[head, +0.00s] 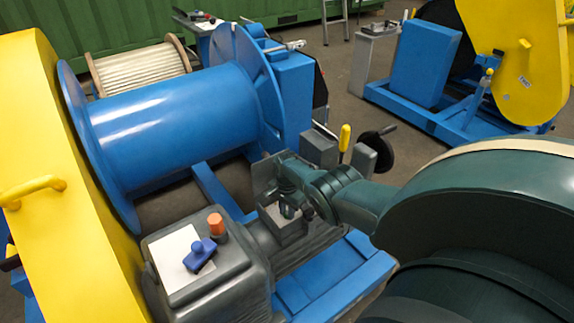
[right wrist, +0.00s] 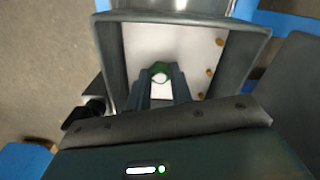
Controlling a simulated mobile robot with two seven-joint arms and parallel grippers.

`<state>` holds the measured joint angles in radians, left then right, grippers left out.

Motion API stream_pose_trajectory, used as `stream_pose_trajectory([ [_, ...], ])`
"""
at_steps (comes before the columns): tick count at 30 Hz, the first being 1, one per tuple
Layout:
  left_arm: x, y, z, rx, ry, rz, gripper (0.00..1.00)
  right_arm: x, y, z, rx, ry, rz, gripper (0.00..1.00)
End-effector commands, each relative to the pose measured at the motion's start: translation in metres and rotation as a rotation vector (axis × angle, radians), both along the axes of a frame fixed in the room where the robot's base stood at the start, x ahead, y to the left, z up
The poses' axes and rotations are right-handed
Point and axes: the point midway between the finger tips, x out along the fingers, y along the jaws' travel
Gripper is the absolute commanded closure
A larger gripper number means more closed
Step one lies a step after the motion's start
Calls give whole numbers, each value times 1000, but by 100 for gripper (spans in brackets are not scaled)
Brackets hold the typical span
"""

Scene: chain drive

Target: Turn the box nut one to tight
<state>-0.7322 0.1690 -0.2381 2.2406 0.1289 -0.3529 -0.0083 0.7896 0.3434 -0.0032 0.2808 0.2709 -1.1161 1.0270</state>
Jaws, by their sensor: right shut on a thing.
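My right gripper (right wrist: 161,88) reaches down into an open grey terminal box (right wrist: 118,58). Its two fingers are shut on a small green ring-like piece (right wrist: 159,68) at the middle of the box's pale floor. I cannot tell from its shape whether this is box nut one. Several small brass-coloured pieces (right wrist: 210,72) stand along the right inner side of the box. In the head view the box (head: 284,229) sits on the dark motor, and my right gripper (head: 289,208) is over it; the fingertips are mostly hidden there. My left gripper is not in view.
Left of the box, a grey housing carries a white sheet (head: 175,255), an orange cylinder (head: 216,224) and a blue object (head: 200,254). A large blue drum (head: 185,125) and yellow guard (head: 60,220) stand beyond. A black handwheel (head: 375,150) and yellow handle (head: 345,137) stand behind my arm.

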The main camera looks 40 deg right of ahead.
Motion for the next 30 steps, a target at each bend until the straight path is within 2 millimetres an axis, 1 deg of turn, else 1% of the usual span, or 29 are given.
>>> stream_pose_trajectory([
  [1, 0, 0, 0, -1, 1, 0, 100, 2, -1, 3, -1, -3, -35, 100],
  [6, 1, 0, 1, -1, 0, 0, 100, 2, -1, 3, -2, -3, -134, 100],
  [12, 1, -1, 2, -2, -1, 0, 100, 2, -1, 3, -3, -3, -205, 100],
  [18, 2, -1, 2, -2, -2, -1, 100, 2, -2, 3, -4, -3, -235, 100],
  [29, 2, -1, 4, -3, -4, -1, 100, 2, -2, 3, -5, -4, -238, 100],
  [30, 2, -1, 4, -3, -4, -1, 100, 2, -2, 3, -5, -4, -238, 78],
])
